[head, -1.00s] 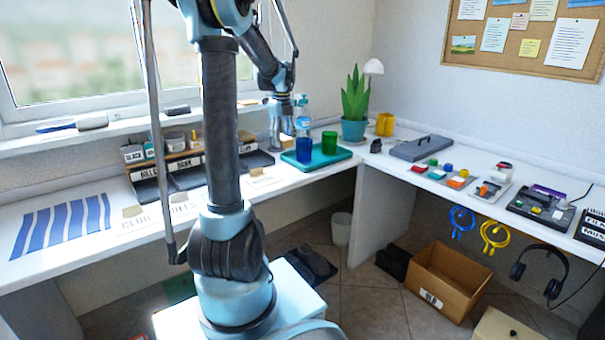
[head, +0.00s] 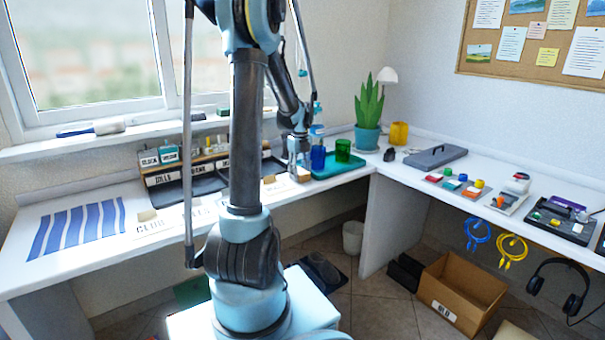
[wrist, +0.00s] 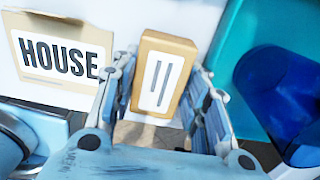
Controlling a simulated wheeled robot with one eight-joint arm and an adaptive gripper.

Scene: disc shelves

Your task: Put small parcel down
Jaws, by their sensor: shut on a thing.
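The small parcel is a tan box with a white label bearing two dark bars. It stands between my gripper's fingers in the wrist view (wrist: 163,72), and its tan side shows low under the fingers in the head view (head: 299,175). My gripper (head: 298,158) is shut on it, with jointed fingers at both sides. The parcel is close over the white desk (head: 150,255), between a card marked HOUSE (wrist: 62,58) and the teal tray (head: 345,172). I cannot tell whether its base touches the desk.
The teal tray holds a blue cup (head: 318,158) and a green cup (head: 343,150), close on the right. Black sorting trays (head: 205,184) stand behind left. Other lettered cards (head: 150,226) lie along the desk's front edge.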

